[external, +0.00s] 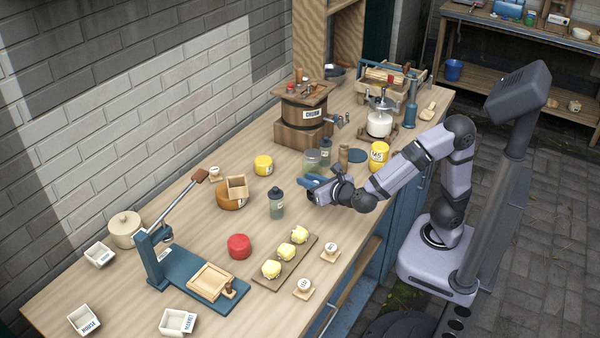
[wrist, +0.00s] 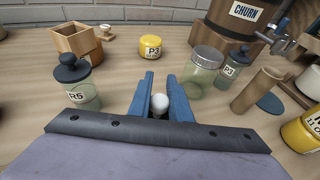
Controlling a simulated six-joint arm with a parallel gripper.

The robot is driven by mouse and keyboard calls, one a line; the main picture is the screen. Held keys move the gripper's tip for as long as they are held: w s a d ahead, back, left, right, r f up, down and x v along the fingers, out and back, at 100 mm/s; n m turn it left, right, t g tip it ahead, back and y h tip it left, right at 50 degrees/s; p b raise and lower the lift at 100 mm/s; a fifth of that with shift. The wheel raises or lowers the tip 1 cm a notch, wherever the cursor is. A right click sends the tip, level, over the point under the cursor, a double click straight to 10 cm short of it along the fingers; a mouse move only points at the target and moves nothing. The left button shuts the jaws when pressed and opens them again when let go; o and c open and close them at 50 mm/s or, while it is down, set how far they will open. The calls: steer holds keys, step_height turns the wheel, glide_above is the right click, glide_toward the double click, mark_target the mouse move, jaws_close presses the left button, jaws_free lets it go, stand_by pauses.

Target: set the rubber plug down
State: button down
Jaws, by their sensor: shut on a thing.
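In the wrist view, my gripper (wrist: 158,90) has its two blue fingers shut on a small pale, round-topped piece, which I take for the rubber plug (wrist: 160,103). Its lower part is hidden between the fingers. In the external view my gripper (external: 314,182) is low over the middle of the bench, right of the jar marked R5 (external: 277,205). The plug cannot be made out there. I cannot tell whether the plug touches the bench top.
A glass jar with a grey top (wrist: 206,72) and a jar marked P3 (wrist: 234,70) stand ahead to the right. A wooden cylinder (wrist: 256,90) and a dark disc (wrist: 270,103) are farther right. A yellow P3 tub (wrist: 151,46) stands ahead. Bare bench lies between the tub and my fingers.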

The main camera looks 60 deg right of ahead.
steer(key=shift+f, duration=1.7)
steer(key=shift+f+b, duration=0.2)
steer(key=shift+b, duration=0.2)
steer(key=c, duration=1.6)
jaws_free()
steer(key=shift+c, duration=0.2)
steer(key=shift+r, duration=0.15)
steer(key=shift+r+p, duration=0.15)
steer(key=shift+p, duration=0.2)
steer(key=v, duration=1.2)
